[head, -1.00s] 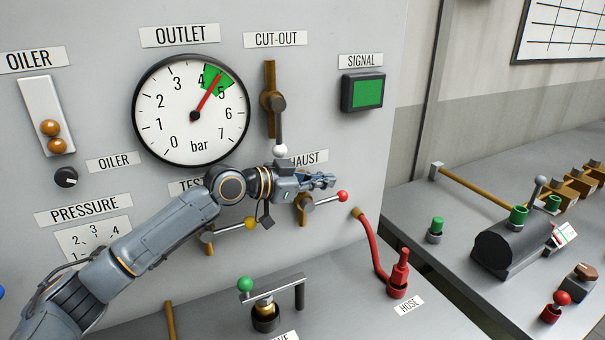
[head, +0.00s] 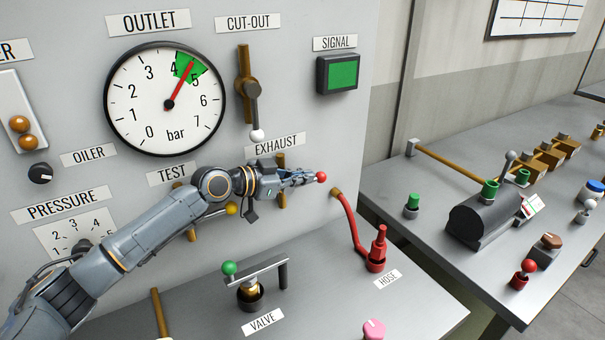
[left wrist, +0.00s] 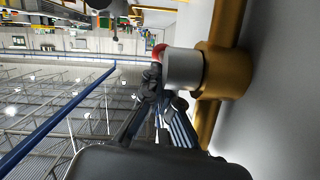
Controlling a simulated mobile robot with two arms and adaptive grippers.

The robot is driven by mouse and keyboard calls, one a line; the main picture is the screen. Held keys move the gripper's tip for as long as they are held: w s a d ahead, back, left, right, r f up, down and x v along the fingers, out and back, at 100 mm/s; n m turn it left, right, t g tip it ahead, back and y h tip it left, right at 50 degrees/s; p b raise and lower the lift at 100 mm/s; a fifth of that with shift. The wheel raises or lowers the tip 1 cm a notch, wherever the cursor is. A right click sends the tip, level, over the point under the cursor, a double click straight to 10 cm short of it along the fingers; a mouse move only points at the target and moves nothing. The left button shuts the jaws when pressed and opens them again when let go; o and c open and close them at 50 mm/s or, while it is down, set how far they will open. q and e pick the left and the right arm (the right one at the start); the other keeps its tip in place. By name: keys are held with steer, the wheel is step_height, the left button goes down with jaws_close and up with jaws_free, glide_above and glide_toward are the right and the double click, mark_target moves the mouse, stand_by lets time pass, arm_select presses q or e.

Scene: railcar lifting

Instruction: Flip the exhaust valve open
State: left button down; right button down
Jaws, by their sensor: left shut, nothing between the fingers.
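The exhaust valve is a brass pipe (head: 281,190) under the EXHAUST label (head: 276,144), with a lever ending in a red knob (head: 321,177) that points right. My left gripper (head: 307,178) is shut and empty, in front of the lever at its height, fingertips close to the knob. The gripper hides most of the lever and hub in the head view. In the left wrist view, the brass body (left wrist: 225,68) and grey hub (left wrist: 183,68) stand right of my fingers (left wrist: 152,82), with the red knob (left wrist: 158,50) partly hidden behind the hub. I cannot tell whether the fingers touch the lever.
The cut-out lever with a white knob (head: 257,135) hangs down above my gripper. The test valve's yellow knob (head: 231,209) is below my wrist. A red hose (head: 352,228) and the green-knobbed valve (head: 229,268) are lower. The outlet gauge (head: 165,98) needle is in the green.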

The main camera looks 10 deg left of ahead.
arm_select(q)
steer(key=shift+d+p, duration=0.1)
steer(key=shift+p, duration=0.35)
steer(key=shift+w+d+g+y+p, duration=0.15)
steer(key=shift+g+y+p, duration=0.55)
steer(key=shift+p, duration=0.45)
steer(key=shift+f+g, duration=0.15)
steer(key=shift+g, duration=0.15)
steer(key=shift+w+f, duration=0.1)
steer(key=shift+f, duration=0.65)
steer(key=shift+d+f+g+y+p, duration=0.1)
steer(key=shift+f+g+y+p, duration=0.3)
steer(key=shift+y+p, duration=0.5)
